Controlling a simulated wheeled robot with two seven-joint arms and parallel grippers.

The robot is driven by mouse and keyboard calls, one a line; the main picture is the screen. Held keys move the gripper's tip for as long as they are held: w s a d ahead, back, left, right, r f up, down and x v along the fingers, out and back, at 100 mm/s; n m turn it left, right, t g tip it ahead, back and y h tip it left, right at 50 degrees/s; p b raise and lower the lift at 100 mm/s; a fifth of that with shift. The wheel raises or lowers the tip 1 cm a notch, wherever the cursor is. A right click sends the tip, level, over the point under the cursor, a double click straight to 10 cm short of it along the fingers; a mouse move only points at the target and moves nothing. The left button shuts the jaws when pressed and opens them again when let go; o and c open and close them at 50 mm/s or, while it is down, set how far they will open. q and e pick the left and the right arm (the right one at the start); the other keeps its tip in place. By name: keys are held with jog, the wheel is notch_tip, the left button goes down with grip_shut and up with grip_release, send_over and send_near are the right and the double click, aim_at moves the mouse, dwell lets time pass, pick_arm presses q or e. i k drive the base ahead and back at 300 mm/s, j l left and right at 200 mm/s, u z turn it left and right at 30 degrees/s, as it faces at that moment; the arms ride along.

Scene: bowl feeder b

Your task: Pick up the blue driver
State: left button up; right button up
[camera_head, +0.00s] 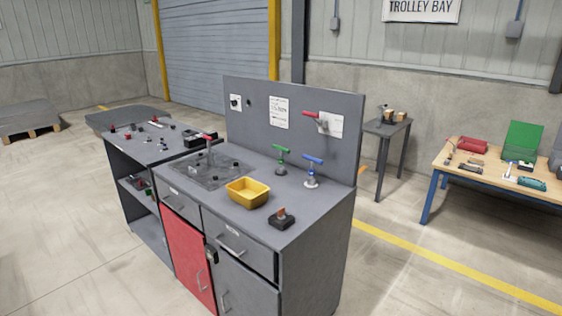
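A blue T-handled tool (312,160), which looks like the blue driver, stands upright near the back right of the grey workbench top. Its lower end is in a small pale holder or base (311,183). A similar green-handled tool (281,150) stands just to its left. Neither of my grippers is in view.
A yellow bin (247,192) and a small black block with an orange top (282,219) sit on the grey bench (314,213) in front of the tools. The back panel (345,100) rises behind. A wooden table (450,178) stands at right, with open floor before it.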

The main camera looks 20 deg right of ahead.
aim_at(311, 181)
jog(key=i+l, duration=0.15)
jog(key=i, duration=0.35)
jog(key=i+l, duration=0.2)
jog(key=i, duration=0.3)
